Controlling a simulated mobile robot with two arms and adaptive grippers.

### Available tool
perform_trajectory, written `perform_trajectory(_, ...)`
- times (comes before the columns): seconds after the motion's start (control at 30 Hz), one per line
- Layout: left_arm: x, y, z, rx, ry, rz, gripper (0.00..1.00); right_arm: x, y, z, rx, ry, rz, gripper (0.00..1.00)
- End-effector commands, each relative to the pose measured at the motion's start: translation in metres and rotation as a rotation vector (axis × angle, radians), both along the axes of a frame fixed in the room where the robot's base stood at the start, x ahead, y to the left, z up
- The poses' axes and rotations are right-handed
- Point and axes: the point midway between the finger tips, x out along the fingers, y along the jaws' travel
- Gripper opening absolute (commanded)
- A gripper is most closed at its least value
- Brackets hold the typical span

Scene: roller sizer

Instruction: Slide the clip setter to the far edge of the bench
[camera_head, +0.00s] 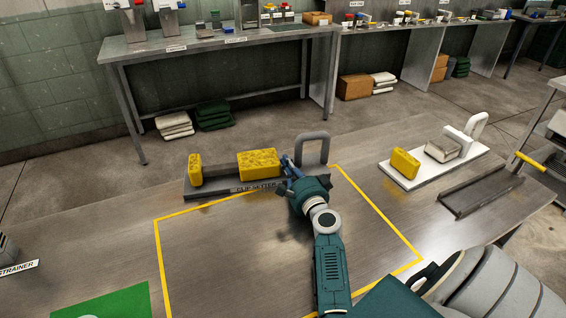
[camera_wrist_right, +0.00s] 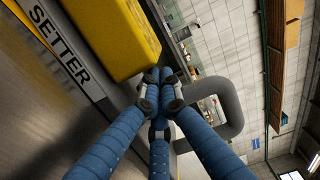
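The clip setter (camera_head: 222,190) is a long dark grey base with a name label on its front, yellow blocks (camera_head: 259,164) on top and a grey loop handle (camera_head: 313,149) at its right end. It sits near the bench's far edge, beyond the yellow outline. My right gripper (camera_head: 287,165) is at its right part, between the larger yellow block and the handle. In the wrist view its blue fingers (camera_wrist_right: 162,88) come together, with the yellow block (camera_wrist_right: 120,38) and handle (camera_wrist_right: 232,105) close by. Contact cannot be told. My left gripper is not in view.
A yellow tape outline (camera_head: 158,250) marks the bench (camera_head: 215,255), clear inside except for my arm. To the right are a white-based device (camera_head: 433,166) and a dark tray (camera_head: 485,190). A green mat (camera_head: 110,303) lies at near left. Another bench (camera_head: 200,45) stands behind.

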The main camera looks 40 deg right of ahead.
Motion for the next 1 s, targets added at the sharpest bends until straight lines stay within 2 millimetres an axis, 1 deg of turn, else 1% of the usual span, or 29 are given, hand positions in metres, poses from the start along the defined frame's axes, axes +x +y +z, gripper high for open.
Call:
perform_trajectory(0.23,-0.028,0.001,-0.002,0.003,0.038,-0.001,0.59,0.000,0.000,0.000,0.000,0.000,0.000,0.00)
perform_trajectory(0.3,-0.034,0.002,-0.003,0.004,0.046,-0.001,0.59,0.004,0.006,-0.001,0.000,0.000,0.002,0.00)
perform_trajectory(0.37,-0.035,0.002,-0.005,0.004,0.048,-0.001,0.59,0.009,0.015,-0.001,0.001,0.000,0.003,0.00)
perform_trajectory(0.5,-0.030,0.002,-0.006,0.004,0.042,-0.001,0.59,0.022,0.035,0.000,0.001,-0.001,0.003,0.00)
perform_trajectory(0.57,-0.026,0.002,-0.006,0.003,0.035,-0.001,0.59,0.025,0.040,0.000,0.001,0.000,0.004,0.00)
perform_trajectory(0.77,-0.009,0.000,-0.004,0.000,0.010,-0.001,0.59,0.027,0.042,0.000,0.002,-0.002,0.002,0.00)
perform_trajectory(1.0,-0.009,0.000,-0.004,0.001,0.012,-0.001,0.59,0.026,0.041,0.000,0.001,-0.001,0.001,0.00)
